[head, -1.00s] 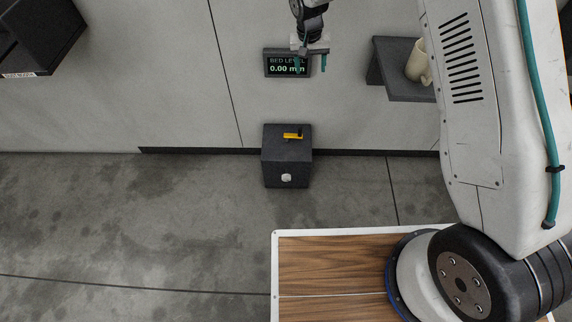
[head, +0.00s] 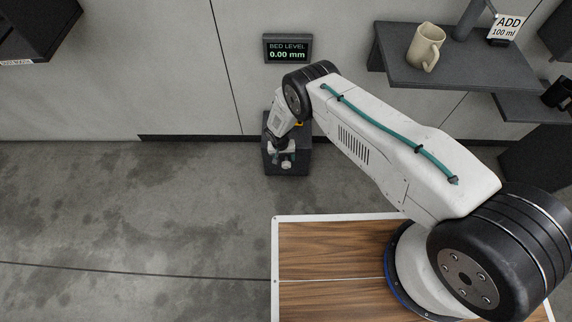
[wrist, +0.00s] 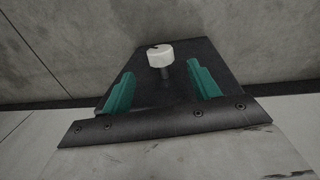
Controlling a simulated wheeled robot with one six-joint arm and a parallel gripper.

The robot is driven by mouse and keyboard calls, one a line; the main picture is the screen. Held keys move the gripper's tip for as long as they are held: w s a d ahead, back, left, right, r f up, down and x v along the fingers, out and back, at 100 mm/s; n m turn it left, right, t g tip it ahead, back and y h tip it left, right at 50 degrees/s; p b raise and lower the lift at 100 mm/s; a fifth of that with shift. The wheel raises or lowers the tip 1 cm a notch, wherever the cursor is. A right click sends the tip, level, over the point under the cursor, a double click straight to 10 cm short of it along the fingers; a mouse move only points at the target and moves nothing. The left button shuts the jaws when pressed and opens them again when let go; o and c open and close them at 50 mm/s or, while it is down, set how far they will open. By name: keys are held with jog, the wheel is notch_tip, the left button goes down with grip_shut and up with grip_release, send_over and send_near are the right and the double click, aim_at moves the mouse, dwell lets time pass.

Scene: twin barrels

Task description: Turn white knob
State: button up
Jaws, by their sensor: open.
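The white knob (wrist: 160,56) sits on a short dark stem on the dark box, with a small dark mark on its top. In the wrist view it lies just beyond and between my two teal fingertips, with clear space on both sides. My gripper (wrist: 158,88) is open and empty. In the head view my gripper (head: 281,158) is at the front face of the dark box (head: 301,160), low down, where it mostly hides the knob. Contact with the knob cannot be told. A bit of yellow (head: 299,123) on the box top shows beside my arm, mostly hidden.
A display (head: 288,48) reading "BED LEVEL 0.00 mm" hangs on the wall above the box. A shelf (head: 395,70) with a beige mug (head: 426,46) and an "ADD 100 ml" sign (head: 506,28) is at the upper right. The floor left of the box is clear.

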aim_at(286, 164)
jog(key=f, duration=0.5)
jog(key=d+f, duration=0.1)
jog(key=f, duration=0.1)
jog(key=shift+f, duration=0.15)
jog(key=c, duration=1)
